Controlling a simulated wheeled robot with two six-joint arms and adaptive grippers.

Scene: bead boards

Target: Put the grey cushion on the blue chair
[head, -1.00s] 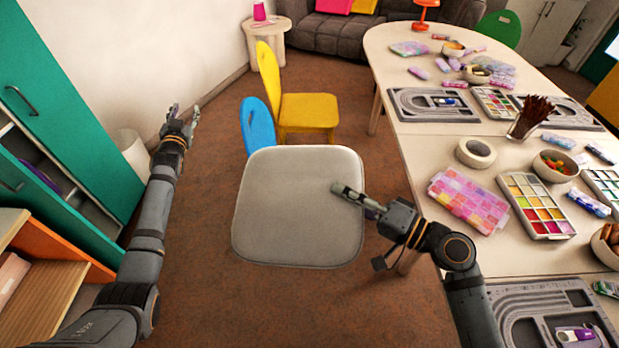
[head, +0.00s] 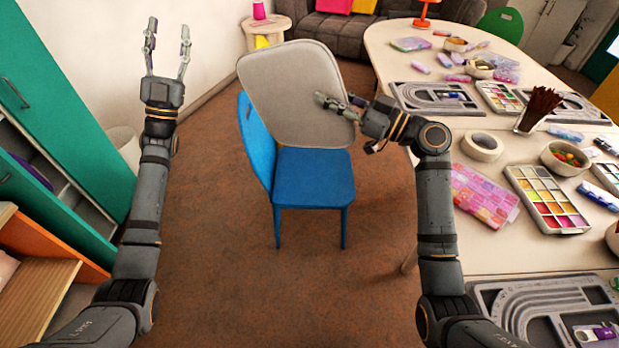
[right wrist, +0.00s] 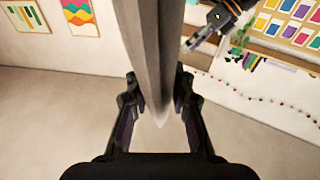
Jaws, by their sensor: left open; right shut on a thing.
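The grey cushion (head: 285,85) is a flat rounded square, held tilted in the air above the rear part of the blue chair (head: 313,175). It hides part of the chair's backrest and the back of the seat; the front of the seat shows bare. My right gripper (head: 338,103) is shut on the cushion's right edge. In the right wrist view the cushion (right wrist: 155,50) stands edge-on between the fingers. My left gripper (head: 168,35) is open and empty, raised left of the cushion and apart from it. It also shows in the right wrist view (right wrist: 203,38).
A long table (head: 440,165) with paint sets, bowls and trays stands close on the right, beside my right arm. A teal cabinet (head: 60,110) is on the left, with a white bin (head: 125,145) near it. The floor in front of the chair is clear.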

